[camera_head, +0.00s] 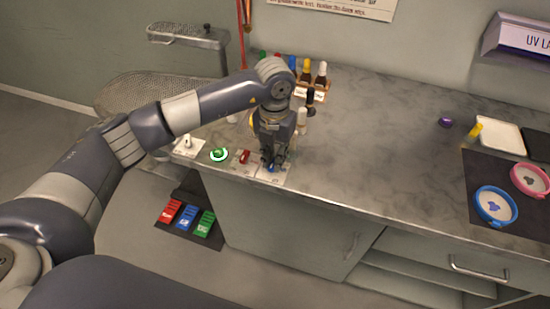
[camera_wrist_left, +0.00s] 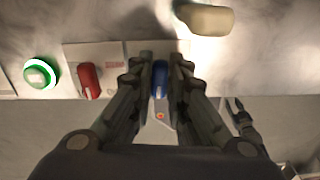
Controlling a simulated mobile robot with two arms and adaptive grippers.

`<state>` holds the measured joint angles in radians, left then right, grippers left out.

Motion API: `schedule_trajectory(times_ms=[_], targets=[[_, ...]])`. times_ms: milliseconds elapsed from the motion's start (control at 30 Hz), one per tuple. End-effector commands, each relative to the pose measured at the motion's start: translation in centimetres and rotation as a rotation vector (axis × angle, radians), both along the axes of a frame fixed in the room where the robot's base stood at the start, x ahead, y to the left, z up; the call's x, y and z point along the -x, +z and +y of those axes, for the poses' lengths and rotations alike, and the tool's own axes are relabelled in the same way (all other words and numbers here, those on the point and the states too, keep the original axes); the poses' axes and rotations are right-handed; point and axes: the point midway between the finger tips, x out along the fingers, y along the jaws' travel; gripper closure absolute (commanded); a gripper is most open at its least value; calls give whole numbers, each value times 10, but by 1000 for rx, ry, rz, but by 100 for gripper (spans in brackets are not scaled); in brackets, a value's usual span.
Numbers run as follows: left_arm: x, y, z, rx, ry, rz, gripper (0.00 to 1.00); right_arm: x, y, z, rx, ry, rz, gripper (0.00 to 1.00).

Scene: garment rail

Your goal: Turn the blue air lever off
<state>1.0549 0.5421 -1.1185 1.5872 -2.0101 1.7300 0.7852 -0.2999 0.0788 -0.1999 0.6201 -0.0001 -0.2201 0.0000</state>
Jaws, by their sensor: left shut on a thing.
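The blue air lever (camera_wrist_left: 160,78) is at the front edge of the counter, on a pale plate. In the wrist view it sits between the fingertips of my left gripper (camera_wrist_left: 160,75), which is shut on it. In the head view the left gripper (camera_head: 274,163) points down over the plate, and only a little of the blue lever (camera_head: 273,168) shows below the fingers. Much of the lever is hidden by the fingers.
A red lever (camera_head: 244,156) and a green lit button (camera_head: 219,155) are left of the blue lever. Several bottles (camera_head: 321,75) stand behind the gripper. A pink ring (camera_head: 530,179) and a blue ring (camera_head: 496,205) lie on a dark mat at right. The counter's middle is clear.

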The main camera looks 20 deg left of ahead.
Motion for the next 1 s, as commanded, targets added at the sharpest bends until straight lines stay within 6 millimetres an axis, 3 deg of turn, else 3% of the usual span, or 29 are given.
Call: schedule_trajectory(times_ms=[767,800,867,1000], targets=[[-1,1,1,0,108,-2,100,0,-4,0,0,0,0,65],[-1,1,1,0,108,-2,81,0,-4,0,0,0,0,65],[-1,1,1,0,108,-2,67,0,-4,0,0,0,0,65],[-1,1,1,0,107,-1,65,0,-4,0,0,0,0,65]])
